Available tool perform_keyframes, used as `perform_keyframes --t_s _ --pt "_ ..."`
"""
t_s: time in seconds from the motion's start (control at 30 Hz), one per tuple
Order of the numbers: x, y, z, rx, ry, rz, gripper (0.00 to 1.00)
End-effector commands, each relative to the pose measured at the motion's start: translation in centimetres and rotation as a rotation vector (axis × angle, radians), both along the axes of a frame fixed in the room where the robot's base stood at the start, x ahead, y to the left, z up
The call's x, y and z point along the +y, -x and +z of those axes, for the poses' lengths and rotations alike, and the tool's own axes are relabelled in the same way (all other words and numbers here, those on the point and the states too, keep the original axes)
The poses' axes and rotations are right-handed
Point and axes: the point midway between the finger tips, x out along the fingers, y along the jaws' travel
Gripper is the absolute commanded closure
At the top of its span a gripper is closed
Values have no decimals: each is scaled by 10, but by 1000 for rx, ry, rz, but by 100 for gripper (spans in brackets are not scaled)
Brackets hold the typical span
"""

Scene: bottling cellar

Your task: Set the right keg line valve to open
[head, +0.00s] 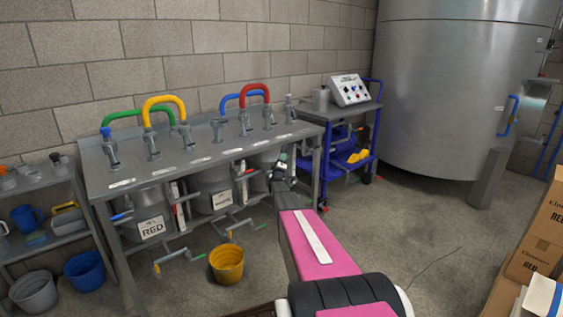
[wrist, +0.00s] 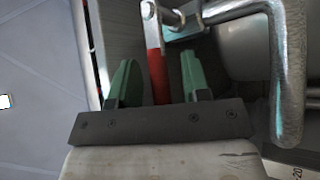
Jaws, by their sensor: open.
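My gripper (wrist: 158,72) is open in the wrist view, with its two green fingers apart. A red bar, which looks like a valve handle (wrist: 156,70), lies between them, closer to the left finger. I cannot tell if either finger touches it. Its upper end meets a metal fitting (wrist: 170,18). In the head view my gripper (head: 281,160) is at the right end of the steel bench, below its top, beside the rightmost keg (head: 262,161). My arm and gripper hide the valve there, so its setting cannot be read.
The steel bench (head: 200,158) carries taps and coloured hoses. A bent metal pipe (wrist: 289,70) stands close right of the fingers. A yellow bucket (head: 227,263) stands on the floor by the bench. A blue cart (head: 345,150) is behind, and boxes (head: 540,235) are at right.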

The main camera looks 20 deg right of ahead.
Motion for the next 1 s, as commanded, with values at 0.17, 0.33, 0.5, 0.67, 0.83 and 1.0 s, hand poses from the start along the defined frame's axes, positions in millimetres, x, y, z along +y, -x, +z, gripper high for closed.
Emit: perform_keyframes --t_s 0.17,0.33,0.5,0.67,0.83,1.0 --pt "0 0 0 0 0 0 80" --pt "0 0 0 0 0 0 100" --pt "0 0 -1 -4 10 0 100" --pt "0 0 -5 -19 55 0 100" --pt "-1 -2 -12 -54 153 1 100" --pt "-3 -3 -22 -103 291 0 100"
